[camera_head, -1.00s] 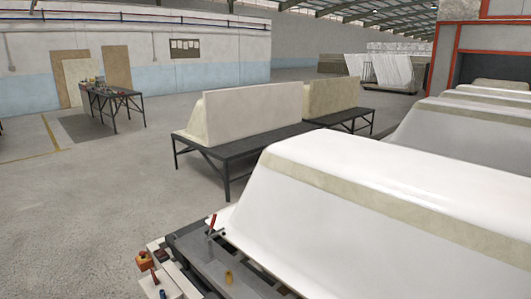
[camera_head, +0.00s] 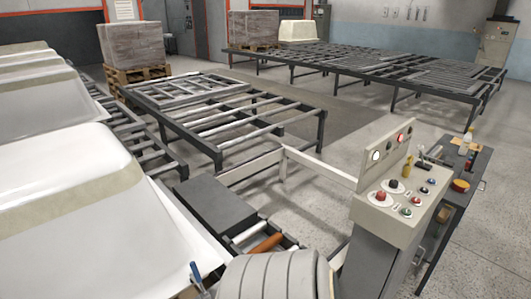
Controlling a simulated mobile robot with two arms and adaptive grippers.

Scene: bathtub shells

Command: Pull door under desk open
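A dark grey desk or cabinet (camera_head: 478,165) stands at the right, behind the control console. A small handle (camera_head: 482,186) shows on its right side. Bottles and a small orange-brown round item lie on its top. I cannot tell a door under it clearly, as its front is partly hidden by the console. The grey console (camera_head: 385,255) also has a metal handle (camera_head: 419,256) on its right side; I see no open door there. Neither of my grippers is in view.
The console's sloped panel (camera_head: 402,205) carries several buttons. White bathtub shells (camera_head: 70,190) fill the left. Low roller frames (camera_head: 235,115) and a long rack (camera_head: 370,68) stand behind. A ribbed grey object (camera_head: 270,278) is at the bottom. The floor (camera_head: 490,250) at right is clear.

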